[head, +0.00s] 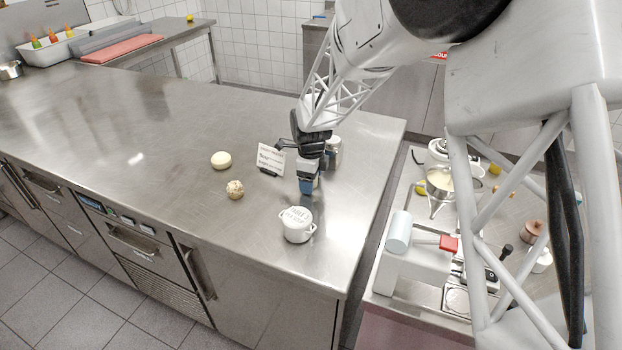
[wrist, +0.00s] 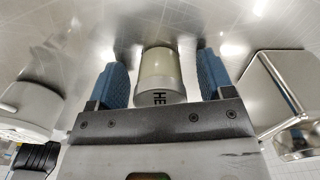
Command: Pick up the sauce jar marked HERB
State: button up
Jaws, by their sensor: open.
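The sauce jar (wrist: 158,68) shows in the wrist view as a pale yellow-green jar with a grey-white end with the dark letters "HE"; the rest of the marking is hidden. It is between the two blue fingers of my gripper (wrist: 162,78), with a gap on each side. My gripper is open and not clamped on it. In the head view my gripper (head: 308,183) is low over the steel counter, pointing down, and its fingers hide most of that jar.
A white lidded pot (head: 298,226) stands just in front of my gripper on the counter (head: 130,140). A white card (head: 271,157) stands close on the left, and another jar (head: 334,146) is behind. A pale round (head: 221,160) and a crumbly ball (head: 235,189) lie further left.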

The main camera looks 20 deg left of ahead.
dwell(0.5)
jog(key=c, duration=1)
jog(key=shift+c, duration=0.2)
jog(key=shift+r, duration=0.1)
jog(key=shift+r, duration=4.95)
